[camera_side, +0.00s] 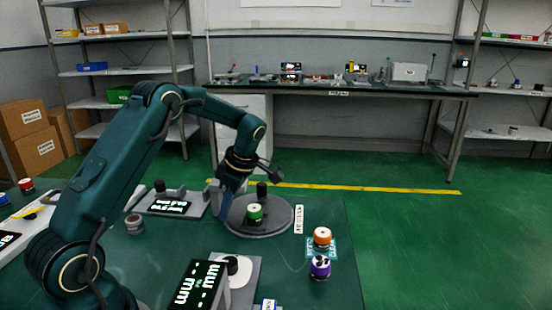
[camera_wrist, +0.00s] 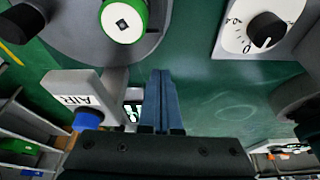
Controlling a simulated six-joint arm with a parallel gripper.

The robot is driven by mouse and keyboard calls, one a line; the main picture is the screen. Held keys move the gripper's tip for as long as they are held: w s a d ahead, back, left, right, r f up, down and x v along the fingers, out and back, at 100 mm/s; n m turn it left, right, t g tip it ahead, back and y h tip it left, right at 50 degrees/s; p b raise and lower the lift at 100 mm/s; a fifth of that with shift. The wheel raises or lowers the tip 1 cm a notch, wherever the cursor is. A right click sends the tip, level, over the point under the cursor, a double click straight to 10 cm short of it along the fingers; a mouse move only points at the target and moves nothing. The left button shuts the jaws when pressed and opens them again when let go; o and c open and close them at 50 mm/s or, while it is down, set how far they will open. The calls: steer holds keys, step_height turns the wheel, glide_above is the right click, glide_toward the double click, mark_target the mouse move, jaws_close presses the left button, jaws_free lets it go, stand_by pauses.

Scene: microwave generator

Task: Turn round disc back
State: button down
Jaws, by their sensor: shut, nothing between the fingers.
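The round disc (camera_side: 280,221) is a grey turntable lying flat on the green table. A green-ringed canister with a white top (camera_side: 255,212) stands on it, and a black upright peg (camera_side: 262,190) rises near its far edge. In the wrist view the disc (camera_wrist: 85,45) fills the upper left, with the green-ringed canister (camera_wrist: 123,18) and the black peg (camera_wrist: 22,22). My gripper (camera_side: 223,213) points down at the disc's left edge. In the wrist view its blue-grey fingers (camera_wrist: 162,85) are together and empty. I cannot tell whether they touch the disc.
A white dial with a black knob (camera_wrist: 265,28) stands right of the disc in the wrist view. A grey AIR block with a blue button (camera_wrist: 75,98) is close left of my fingers. Orange (camera_side: 322,237) and purple (camera_side: 320,267) canisters stand at right. A panel (camera_side: 170,207) lies left.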

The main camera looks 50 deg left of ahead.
steer(key=d+r+m+t, duration=0.15)
steer(key=d+r, duration=0.35)
steer(key=r, duration=0.9)
steer(key=s+d+r+m+t, duration=0.3)
steer(key=s+d+r+m, duration=0.1)
steer(key=s+d+m, duration=0.15)
steer(key=s+d+f+m+t+h, duration=0.1)
steer(key=s+d+f+m, duration=0.1)
steer(key=m, duration=0.3)
steer(key=s+d+f+m+t+h, duration=0.1)
steer(key=s+d+f+m, duration=0.1)
steer(key=m, duration=0.3)
steer(key=s+d+f+m+t+h, duration=0.1)
steer(key=s+d+f+m, duration=0.1)
steer(key=s+d+m, duration=0.2)
steer(key=shift+s+m, duration=0.1)
steer(key=shift+m, duration=0.8)
steer(key=shift+d+f+m, duration=0.15)
steer(key=shift+f+m, duration=0.25)
steer(key=shift+m, duration=0.2)
steer(key=shift+w+r+m+t, duration=0.15)
steer(key=shift+w+m+t, duration=0.1)
steer(key=shift+m, duration=0.55)
